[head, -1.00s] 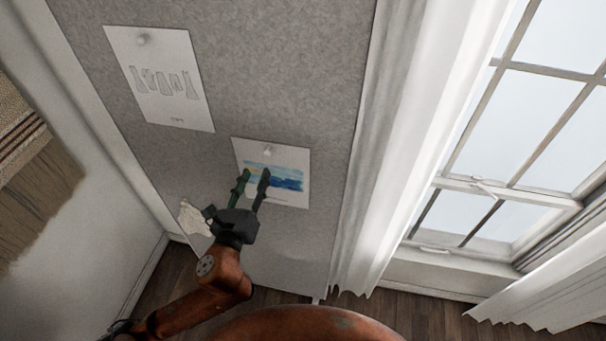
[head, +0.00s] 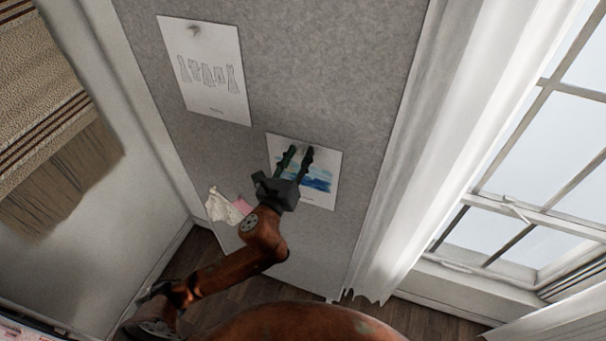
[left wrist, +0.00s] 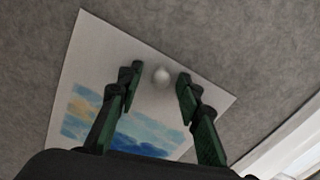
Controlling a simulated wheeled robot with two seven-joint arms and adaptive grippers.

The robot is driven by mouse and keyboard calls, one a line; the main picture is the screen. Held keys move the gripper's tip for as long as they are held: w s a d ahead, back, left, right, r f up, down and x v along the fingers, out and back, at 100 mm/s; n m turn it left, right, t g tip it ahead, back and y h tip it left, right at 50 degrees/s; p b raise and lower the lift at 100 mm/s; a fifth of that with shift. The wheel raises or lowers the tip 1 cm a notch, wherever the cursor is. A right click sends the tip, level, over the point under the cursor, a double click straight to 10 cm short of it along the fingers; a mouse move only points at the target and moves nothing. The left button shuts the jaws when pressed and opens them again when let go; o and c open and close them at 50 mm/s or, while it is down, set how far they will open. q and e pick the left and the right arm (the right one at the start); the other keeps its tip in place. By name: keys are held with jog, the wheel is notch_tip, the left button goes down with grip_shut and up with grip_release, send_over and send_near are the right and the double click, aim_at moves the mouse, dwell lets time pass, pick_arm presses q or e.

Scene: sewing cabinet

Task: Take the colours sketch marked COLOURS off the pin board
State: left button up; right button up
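The colours sketch (head: 318,183) is a white sheet with a blue and yellow painting, flat on the grey pin board (head: 330,70). It also fills much of the left wrist view (left wrist: 150,132). A round white pin (left wrist: 162,76) holds it near its top edge. My left gripper (head: 299,150) is open in front of the sheet. In the left wrist view its green fingertips (left wrist: 158,82) stand on either side of the pin, apart from it. I cannot tell how far they are from the board. The COLOURS lettering is too small to read. My right gripper is not in view.
A sheet with several grey outlined shapes (head: 205,72) is pinned at the upper left. A pale crumpled cloth (head: 222,207) and a pink piece (head: 243,205) are at the board's lower left. A white curtain (head: 425,150) and window stand on the right.

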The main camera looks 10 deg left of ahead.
pick_arm(q)
jog(key=c, duration=0.6)
grip_shut()
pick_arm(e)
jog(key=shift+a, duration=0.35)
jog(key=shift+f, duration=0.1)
